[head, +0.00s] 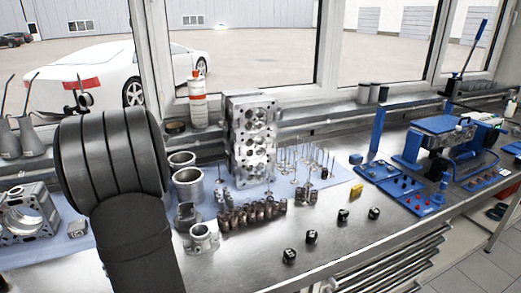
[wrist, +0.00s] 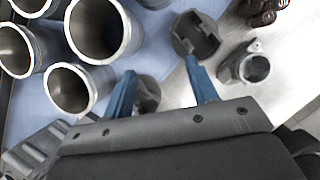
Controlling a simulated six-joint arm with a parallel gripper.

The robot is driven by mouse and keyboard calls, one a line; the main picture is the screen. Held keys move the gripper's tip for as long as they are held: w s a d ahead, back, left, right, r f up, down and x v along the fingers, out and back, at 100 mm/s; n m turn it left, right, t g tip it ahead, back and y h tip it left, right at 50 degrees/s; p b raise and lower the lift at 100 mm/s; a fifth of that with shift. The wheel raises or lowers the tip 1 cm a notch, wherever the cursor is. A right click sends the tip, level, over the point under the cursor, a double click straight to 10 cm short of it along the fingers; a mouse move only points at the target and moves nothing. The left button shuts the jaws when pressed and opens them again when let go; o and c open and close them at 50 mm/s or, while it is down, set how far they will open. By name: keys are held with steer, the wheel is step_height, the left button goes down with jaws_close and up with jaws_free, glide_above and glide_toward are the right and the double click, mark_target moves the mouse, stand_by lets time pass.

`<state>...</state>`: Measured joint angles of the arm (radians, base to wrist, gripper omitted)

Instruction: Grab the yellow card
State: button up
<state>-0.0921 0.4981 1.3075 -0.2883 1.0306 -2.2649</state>
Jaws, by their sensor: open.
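The yellow card (head: 356,190) shows in the head view as a small yellow piece on the metal workbench (head: 345,255), right of the middle. It sits beyond a few small black cubes and right of the cluster of small metal parts. It is not in the wrist view. My gripper (wrist: 160,68) shows in the wrist view with its two blue fingers spread apart and nothing held between them. It is above the metal cylinders and a piston, far to the left of the card. In the head view my arm hides the gripper.
Metal cylinders (wrist: 98,30) and a piston (wrist: 194,36) lie close to my fingers. A tall engine block (head: 252,138) stands mid-bench, with upright valves (head: 305,165) and springs (head: 250,210) between my arm and the card. Black cubes (head: 311,237) lie near the front edge. Blue trays (head: 405,190) are on the right.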

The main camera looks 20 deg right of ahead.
steer(key=shift+c, duration=0.6)
steer(key=w+d+m, duration=0.2)
steer(key=d+m, duration=0.5)
steer(key=d, duration=0.3)
steer(key=w+d+m, duration=0.3)
steer(key=d+m, duration=0.3)
steer(key=d, duration=0.3)
steer(key=m+g+h, duration=0.2)
steer(key=m+g, duration=0.1)
steer(key=m, duration=2.8)
glide_above(354, 188)
steer(key=a, duration=0.2)
step_height(354, 188, down, 10)
steer(key=shift+f, duration=0.1)
steer(key=shift+x, duration=2.8)
steer(key=shift+s+a+f, duration=0.1)
steer(key=shift+s, duration=0.05)
